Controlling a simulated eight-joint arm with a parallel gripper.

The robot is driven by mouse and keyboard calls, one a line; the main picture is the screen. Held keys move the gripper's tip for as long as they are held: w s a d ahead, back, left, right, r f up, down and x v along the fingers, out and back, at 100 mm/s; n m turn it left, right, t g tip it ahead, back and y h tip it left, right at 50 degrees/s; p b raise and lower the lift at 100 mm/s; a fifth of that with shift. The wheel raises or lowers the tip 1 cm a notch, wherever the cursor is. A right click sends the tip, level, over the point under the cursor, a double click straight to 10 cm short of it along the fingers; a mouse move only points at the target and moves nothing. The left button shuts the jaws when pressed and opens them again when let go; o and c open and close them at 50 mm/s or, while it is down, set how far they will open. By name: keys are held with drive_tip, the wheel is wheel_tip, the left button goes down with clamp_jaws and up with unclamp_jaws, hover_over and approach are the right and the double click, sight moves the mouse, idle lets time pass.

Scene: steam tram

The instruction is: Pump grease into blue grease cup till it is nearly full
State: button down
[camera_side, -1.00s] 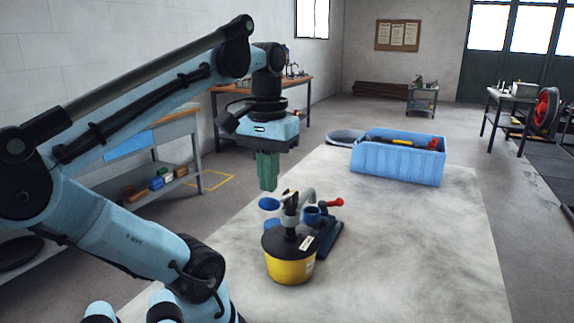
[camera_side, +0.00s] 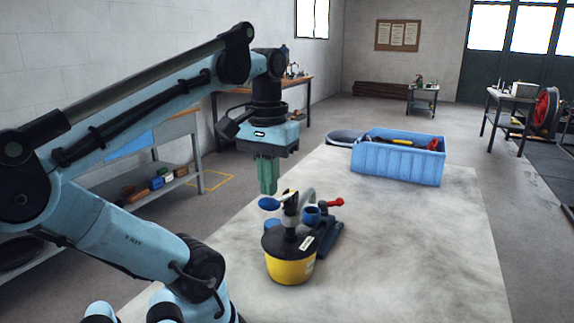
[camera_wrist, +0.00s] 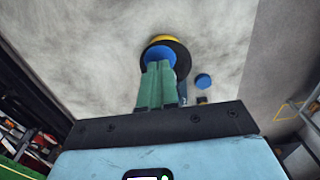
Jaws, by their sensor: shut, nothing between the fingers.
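The yellow grease pail (camera_side: 291,268) with a black lid stands on the pale tabletop. A pump with a grey curved spout (camera_side: 308,195) rises from the lid, and a blue round pad (camera_side: 269,203) sticks out on its left. The blue grease cup (camera_side: 311,215) sits upright in a dark holder with a red-ended handle (camera_side: 335,202), by the spout. Its grease level is not visible. My gripper (camera_side: 267,192), with green fingers, is shut and empty just above the blue pad. In the wrist view the fingertips (camera_wrist: 160,64) overlap the pad; contact cannot be told.
A blue disc (camera_wrist: 203,81) lies on the table beside the pail. A blue crate (camera_side: 398,165) with tools stands at the far end of the table, next to a grey round tub (camera_side: 344,137). The right and front tabletop is clear.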

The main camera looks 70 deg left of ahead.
drive_tip(key=shift+f, duration=2.85)
drive_tip(key=shift+r, duration=3.3)
wheel_tip(320, 180, up, 6)
hover_over(270, 207)
drive_tip(key=a, duration=0.2)
drive_tip(key=shift+w+f, duration=0.2)
drive_tip(key=shift+f, duration=2.85)
drive_tip(key=shift+f, duration=0.2)
